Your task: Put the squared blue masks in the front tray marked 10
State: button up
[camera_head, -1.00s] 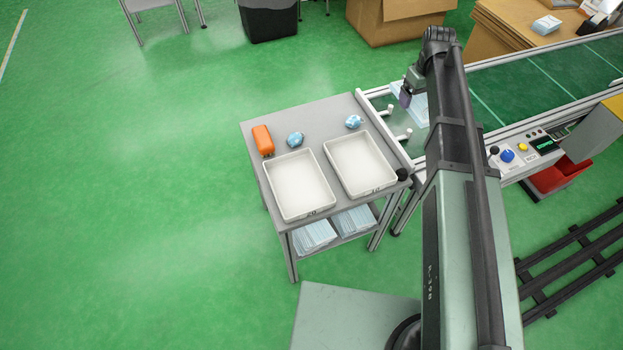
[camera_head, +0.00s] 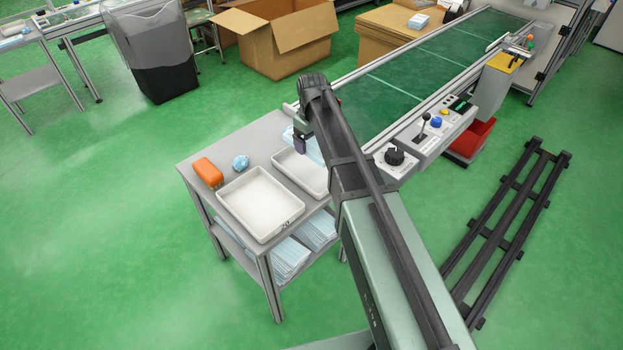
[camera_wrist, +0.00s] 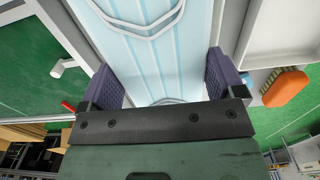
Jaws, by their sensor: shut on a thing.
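My gripper (camera_head: 301,146) is shut on a light blue pleated mask stack (camera_wrist: 150,55) with white ear loops, gripped between the two purple-grey fingers in the wrist view. In the head view the blue masks (camera_head: 314,152) show beside the gripper, over the back part of the right white tray (camera_head: 288,181). My arm hides part of that tray. The left white tray (camera_head: 262,203) is empty and stands on the grey table. The number on its front is too small to read. A white tray edge also shows in the wrist view (camera_wrist: 280,62).
An orange object (camera_head: 208,171) and a crumpled blue item (camera_head: 240,162) lie behind the left tray. More blue masks (camera_head: 289,256) lie on the lower shelf. The green conveyor (camera_head: 440,60) and its control panel (camera_head: 430,135) stand to the right.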

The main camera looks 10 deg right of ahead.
aim_at(312, 168)
notch_tip(312, 168, down, 10)
jog(key=b, duration=0.7)
jog(key=shift+r, duration=0.25)
jog(key=shift+r+p, duration=0.3)
jog(key=shift+f, duration=0.2)
jog(key=o, duration=0.6)
jog(key=shift+o, duration=0.2)
jog(key=shift+r, duration=0.1)
